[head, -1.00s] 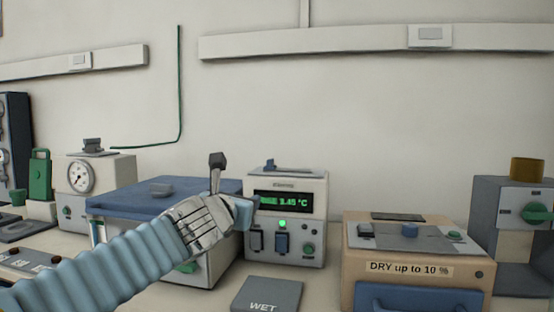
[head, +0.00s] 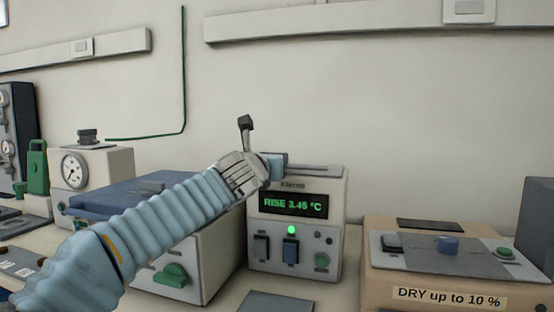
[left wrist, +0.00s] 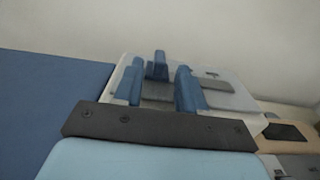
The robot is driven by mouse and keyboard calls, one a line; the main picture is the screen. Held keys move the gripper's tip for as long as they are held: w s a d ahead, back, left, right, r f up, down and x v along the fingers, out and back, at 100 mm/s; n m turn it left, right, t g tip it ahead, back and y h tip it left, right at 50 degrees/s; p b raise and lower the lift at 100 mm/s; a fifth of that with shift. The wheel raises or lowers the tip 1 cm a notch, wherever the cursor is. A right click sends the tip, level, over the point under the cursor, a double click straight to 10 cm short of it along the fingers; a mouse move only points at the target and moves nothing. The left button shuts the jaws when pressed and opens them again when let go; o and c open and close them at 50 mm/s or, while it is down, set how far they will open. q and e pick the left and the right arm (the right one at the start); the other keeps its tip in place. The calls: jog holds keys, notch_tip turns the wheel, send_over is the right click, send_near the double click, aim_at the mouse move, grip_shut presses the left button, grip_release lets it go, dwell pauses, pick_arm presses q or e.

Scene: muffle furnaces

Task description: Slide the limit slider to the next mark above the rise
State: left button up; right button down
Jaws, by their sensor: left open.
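The meter box (head: 335,215) is a white instrument with a green display (head: 293,204) reading "RISE 3.45 °C". A dark slider track (head: 310,170) runs along its top. In the left wrist view the limit slider's blue knob (left wrist: 157,68) stands on the box top (left wrist: 225,98), between and slightly beyond the two blue fingers of my left gripper (left wrist: 159,78). The gripper is open, with gaps beside the knob. In the head view my left gripper (head: 274,164) is at the left of the box top and hides the knob. Scale marks are not legible. My right gripper is not in view.
A furnace with a blue lid (head: 115,193) stands left of the meter box. A tan box labelled "DRY up to 10 %" (head: 450,297) stands at the right. A dark plate (head: 275,302) lies in front.

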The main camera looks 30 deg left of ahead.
pick_arm(q)
jog(key=shift+x, duration=1.85)
grip_shut()
